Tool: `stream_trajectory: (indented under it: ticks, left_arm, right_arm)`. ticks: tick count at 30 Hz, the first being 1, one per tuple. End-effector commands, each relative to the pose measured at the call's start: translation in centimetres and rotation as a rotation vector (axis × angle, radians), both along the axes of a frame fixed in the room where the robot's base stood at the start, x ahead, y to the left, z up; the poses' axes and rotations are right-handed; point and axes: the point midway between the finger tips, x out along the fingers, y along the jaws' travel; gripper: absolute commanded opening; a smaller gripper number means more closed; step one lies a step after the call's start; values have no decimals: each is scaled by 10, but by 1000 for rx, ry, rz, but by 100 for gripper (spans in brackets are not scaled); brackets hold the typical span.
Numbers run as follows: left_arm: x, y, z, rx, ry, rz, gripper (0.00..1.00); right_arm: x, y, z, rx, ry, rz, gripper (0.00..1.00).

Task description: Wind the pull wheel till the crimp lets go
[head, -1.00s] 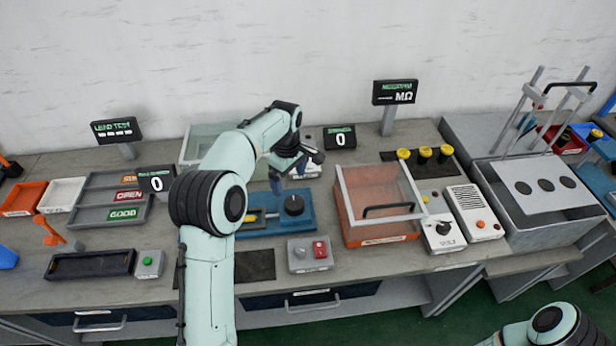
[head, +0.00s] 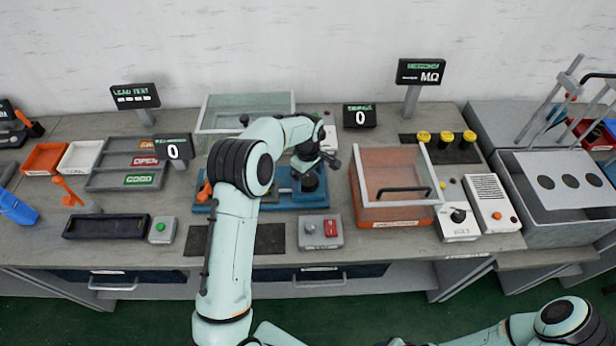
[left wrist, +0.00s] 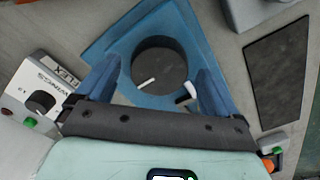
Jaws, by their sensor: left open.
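The pull wheel is a dark round knob (head: 309,182) on the right part of a blue base (head: 285,205). In the left wrist view the wheel (left wrist: 160,66) shows a white mark on its top. My left gripper (head: 312,172) is over the wheel in the head view. In the left wrist view its blue fingers (left wrist: 158,68) are open, one on each side of the wheel; I cannot tell whether they touch it. The crimp cannot be made out; my arm hides part of the base. A small display (head: 360,117) behind reads 0. My right gripper is out of view.
An orange box with a clear lid (head: 392,215) stands right of the base. A grey box with a red switch (head: 320,232) stands in front, with a dark mat (head: 265,240) beside it. A clear bin (head: 245,105) is behind.

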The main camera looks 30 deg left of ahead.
Motion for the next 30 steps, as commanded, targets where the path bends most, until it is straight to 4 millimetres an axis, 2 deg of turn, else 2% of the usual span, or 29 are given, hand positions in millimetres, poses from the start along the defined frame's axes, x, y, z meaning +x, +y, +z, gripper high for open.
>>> stream_trajectory:
  ticks: [11,16,25,30]
  left_arm:
    - [0,0,-5,0,-1,0,95]
    - [0,0,-5,0,-1,0,40]
    - [0,0,-5,0,-1,-21,39]
    - [1,0,-5,0,-1,-89,39]
  right_arm:
    - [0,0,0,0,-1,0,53]
    - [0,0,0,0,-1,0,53]
    - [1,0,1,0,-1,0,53]
    - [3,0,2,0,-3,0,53]
